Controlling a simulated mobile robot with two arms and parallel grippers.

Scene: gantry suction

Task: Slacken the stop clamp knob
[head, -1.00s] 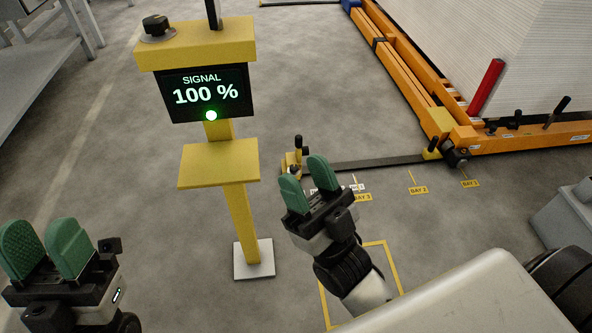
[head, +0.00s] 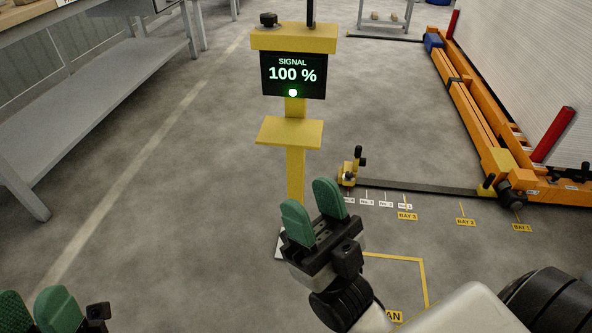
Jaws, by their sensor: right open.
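A small yellow clamp block (head: 347,176) sits at the left end of a dark floor rail. A black upright knob (head: 360,155) stands on it; I take this as the stop clamp knob. My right gripper (head: 312,203) has green fingers spread apart with nothing between them. In the picture it is below and left of the clamp, apart from it and nearer to me. My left gripper (head: 36,305) is at the bottom left corner, partly cut off by the frame. Its green fingers are apart and empty, far from the clamp.
A yellow signal post (head: 295,170) showing 100 % stands left of the clamp. The dark rail (head: 420,187) runs right to an orange gantry frame (head: 480,130). Marked bay labels (head: 466,222) lie on the floor. A grey bench (head: 110,85) stands at left. Open floor lies between.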

